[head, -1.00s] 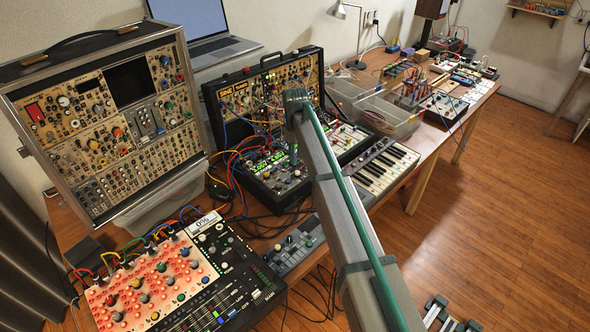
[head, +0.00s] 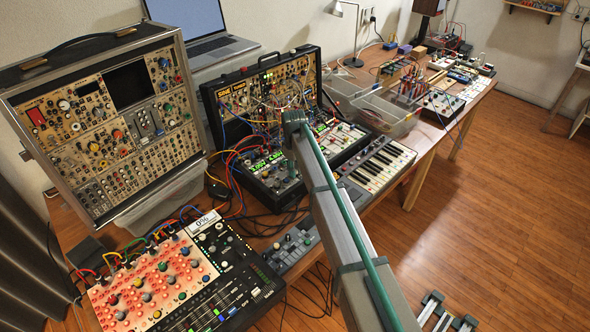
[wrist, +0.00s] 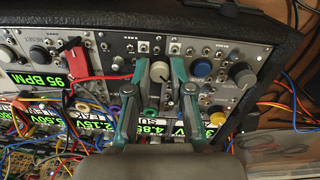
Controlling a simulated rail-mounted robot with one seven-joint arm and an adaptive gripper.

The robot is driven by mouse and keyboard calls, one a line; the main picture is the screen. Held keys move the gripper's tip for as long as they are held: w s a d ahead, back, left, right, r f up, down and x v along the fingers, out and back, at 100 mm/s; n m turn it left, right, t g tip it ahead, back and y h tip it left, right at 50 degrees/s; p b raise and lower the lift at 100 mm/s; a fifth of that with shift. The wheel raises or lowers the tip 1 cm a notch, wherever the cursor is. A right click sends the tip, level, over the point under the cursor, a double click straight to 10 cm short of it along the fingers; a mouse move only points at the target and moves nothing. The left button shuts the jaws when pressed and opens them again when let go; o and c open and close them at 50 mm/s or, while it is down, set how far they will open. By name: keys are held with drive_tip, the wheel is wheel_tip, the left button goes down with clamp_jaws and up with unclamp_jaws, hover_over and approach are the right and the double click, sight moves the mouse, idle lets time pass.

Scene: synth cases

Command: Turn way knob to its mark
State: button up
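A pale round knob (wrist: 160,72) with a dark pointer line sits on a grey module panel in the wrist view. Its label and mark are too small to read, so I cannot tell whether it is the way knob. My gripper (wrist: 160,67) has its two green fingers on either side of this knob, with a gap on each side. It is open, and nothing is visibly clamped. In the head view my arm hides most of the gripper, over the middle synth case (head: 262,75).
Patch cables and lit green displays lie below. A tall synth case (head: 100,120) and a mixer-like unit (head: 170,280) with a "0%" sign stand left.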

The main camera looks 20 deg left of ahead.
clamp_jaws()
drive_tip(key=shift+m, duration=0.3)
drive_tip(key=m+b, duration=0.1)
drive_tip(key=m, duration=0.2)
drive_tip(key=m+b, duration=0.1)
drive_tip(key=m, duration=0.4)
drive_tip(key=shift+w, duration=0.1)
drive_tip(key=m+b, duration=0.1)
drive_tip(key=m, duration=0.3)
drive_tip(key=shift+m, duration=0.3)
drive_tip(key=m+b, duration=0.1)
drive_tip(key=m, duration=0.3)
drive_tip(key=shift+m+g, duration=0.3)
